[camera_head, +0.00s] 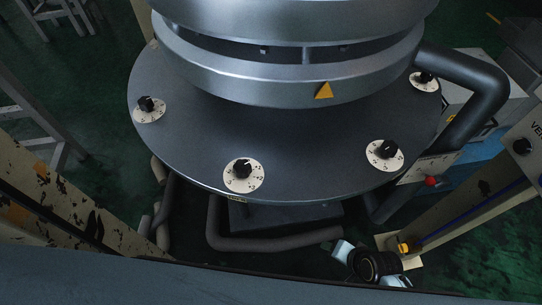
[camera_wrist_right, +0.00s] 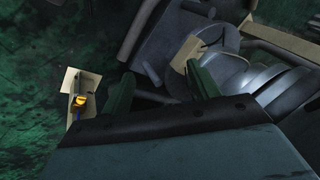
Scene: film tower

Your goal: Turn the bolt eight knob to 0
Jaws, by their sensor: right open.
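A dark metal tower with a round flange plate (camera_head: 300,165) fills the head view. Several black knobs sit on pale marked dials around its rim: a left knob (camera_head: 146,104), a front knob (camera_head: 242,168), a front right knob (camera_head: 387,149) and a far right knob (camera_head: 424,78). I cannot read which one is bolt eight, nor the exact settings. My right gripper (camera_wrist_right: 160,70) shows in the wrist view with two dark green fingers apart and nothing between them. It points down past the tower, and no dial is clearly between its fingers. My left gripper is not in view.
A thick dark pipe (camera_head: 477,100) bends around the tower's right. Another pipe (camera_head: 270,242) runs below the plate. A beige post with a yellow fitting (camera_head: 404,248) stands at lower right; the fitting also shows in the wrist view (camera_wrist_right: 79,101). Stained beams (camera_head: 50,200) stand at left.

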